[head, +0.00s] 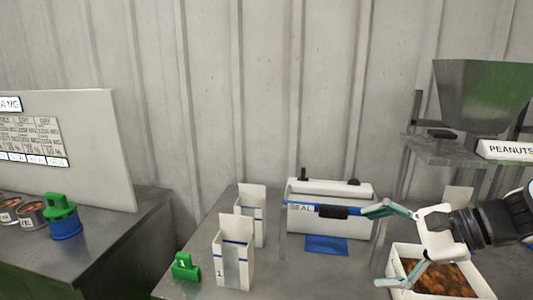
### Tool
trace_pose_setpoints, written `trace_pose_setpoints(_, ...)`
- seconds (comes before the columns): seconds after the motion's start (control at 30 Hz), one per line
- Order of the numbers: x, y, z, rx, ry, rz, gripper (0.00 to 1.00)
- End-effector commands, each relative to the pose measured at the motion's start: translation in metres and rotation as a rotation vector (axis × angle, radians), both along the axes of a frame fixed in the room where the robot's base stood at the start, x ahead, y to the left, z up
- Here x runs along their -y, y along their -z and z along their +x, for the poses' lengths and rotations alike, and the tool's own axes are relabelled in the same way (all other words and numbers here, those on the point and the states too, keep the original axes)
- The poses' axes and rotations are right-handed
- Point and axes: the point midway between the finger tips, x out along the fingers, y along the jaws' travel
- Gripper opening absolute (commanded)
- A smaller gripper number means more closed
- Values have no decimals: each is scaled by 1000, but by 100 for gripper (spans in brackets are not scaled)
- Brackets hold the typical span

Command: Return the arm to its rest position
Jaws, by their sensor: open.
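My gripper (383,246) reaches in from the right edge of the head view and points left. Its two fingers are spread wide apart and nothing is between them. The upper fingertip is in front of the blue handle bar of the white sealer (345,191); I cannot tell whether they touch. The lower finger overlaps the left part of a white box (484,284) with brown contents. The gripper covers part of this box. My dark wrist runs out of the picture at the right.
Two white cartons (233,262) stand on the metal table, with a green clip (185,267) beside them. A hopper (482,95) on a stand with a PEANUTS sign (510,150) is at the right. A second table at left holds tins and a blue-green weight (64,222).

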Motion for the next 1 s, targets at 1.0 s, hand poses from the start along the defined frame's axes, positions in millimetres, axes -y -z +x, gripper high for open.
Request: trace_pose_setpoints(1.0,-28,-45,-172,439,-1067,-1309,94)
